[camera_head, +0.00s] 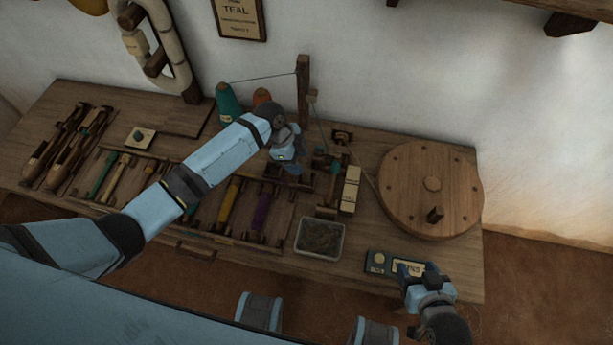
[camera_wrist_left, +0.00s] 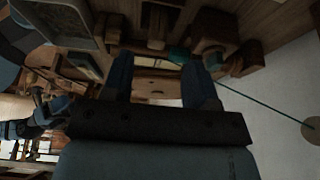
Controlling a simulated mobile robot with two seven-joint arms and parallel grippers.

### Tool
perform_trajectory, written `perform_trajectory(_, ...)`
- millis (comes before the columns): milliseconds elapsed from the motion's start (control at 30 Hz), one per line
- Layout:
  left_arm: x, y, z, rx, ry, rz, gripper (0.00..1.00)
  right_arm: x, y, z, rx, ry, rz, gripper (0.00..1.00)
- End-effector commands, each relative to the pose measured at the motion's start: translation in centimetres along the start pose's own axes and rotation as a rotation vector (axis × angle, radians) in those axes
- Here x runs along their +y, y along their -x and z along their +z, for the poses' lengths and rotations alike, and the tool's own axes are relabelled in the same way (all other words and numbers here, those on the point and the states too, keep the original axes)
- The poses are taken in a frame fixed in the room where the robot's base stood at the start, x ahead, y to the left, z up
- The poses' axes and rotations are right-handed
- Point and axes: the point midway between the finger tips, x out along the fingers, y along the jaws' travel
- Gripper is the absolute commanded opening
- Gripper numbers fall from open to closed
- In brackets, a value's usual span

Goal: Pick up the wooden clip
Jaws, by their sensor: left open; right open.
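A small wooden piece (camera_head: 312,96) sits on the upright post, where a teal thread hangs; it may be the wooden clip, but I cannot tell for certain. My left gripper (camera_head: 293,172) is open above the back middle of the bench, left of the small winding device (camera_head: 328,165). In the left wrist view my open left fingers (camera_wrist_left: 163,80) point at the bench, with a pale wooden piece (camera_wrist_left: 155,90) showing between them. I cannot tell how far off it is. My right gripper (camera_head: 414,272) is open at the front right, close to a label plate (camera_head: 380,262).
A round wooden disc (camera_head: 405,180) lies at the right of the bench. A grey tray (camera_head: 320,252) sits at the front, and pale blocks (camera_head: 350,190) stand behind it. Coloured bobbins (camera_head: 229,200) fill a rack at left. The post (camera_head: 303,85) rises near my left arm.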

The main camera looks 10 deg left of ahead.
Motion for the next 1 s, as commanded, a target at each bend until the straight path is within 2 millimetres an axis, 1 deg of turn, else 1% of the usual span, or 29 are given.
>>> perform_trajectory(33, 0.0, -0.6, -0.1, 0.001, 0.001, 0.001, 0.53, 0.0, 0.0, 0.0, 0.000, 0.000, 0.000, 0.60)
perform_trajectory(167, 0.0, -1.4, -0.1, 0.000, 0.000, -0.001, 0.53, 0.0, -0.1, 0.0, 0.001, -0.001, 0.000, 0.60)
perform_trajectory(267, 0.2, -2.3, -0.1, 0.000, 0.000, 0.001, 0.53, 0.0, 0.0, -0.1, 0.002, -0.001, 0.000, 0.60)
perform_trajectory(400, 0.5, -4.6, -0.2, 0.000, 0.002, 0.002, 0.53, 0.0, 0.0, -0.2, 0.003, 0.000, 0.000, 0.60)
perform_trajectory(500, 0.4, -5.8, -0.2, 0.001, 0.001, 0.000, 0.53, 0.0, -0.1, -0.1, 0.003, 0.000, 0.000, 0.60)
perform_trajectory(600, 0.4, -6.4, -0.2, 0.000, 0.001, 0.000, 0.53, 0.0, -0.1, -0.1, 0.004, -0.001, 0.000, 0.60)
perform_trajectory(833, 0.4, -6.5, -0.2, -0.001, 0.000, -0.002, 0.53, 0.0, -0.1, -0.1, 0.004, -0.001, -0.001, 0.60)
perform_trajectory(867, 0.4, -6.5, -0.2, -0.001, 0.000, -0.002, 0.46, 0.0, -0.1, -0.1, 0.004, -0.001, -0.001, 0.60)
perform_trajectory(900, 0.4, -6.5, -0.2, -0.001, 0.000, -0.002, 0.37, -0.1, -0.1, -0.1, 0.004, -0.002, -0.001, 0.60)
perform_trajectory(967, 0.4, -6.5, -0.2, -0.001, 0.000, -0.002, 0.23, -0.1, -0.1, -0.2, 0.004, -0.002, -0.001, 0.60)
perform_trajectory(1000, 0.4, -6.5, -0.2, -0.001, 0.000, -0.002, 0.14, -0.1, -0.1, -0.2, 0.004, -0.002, -0.002, 0.60)
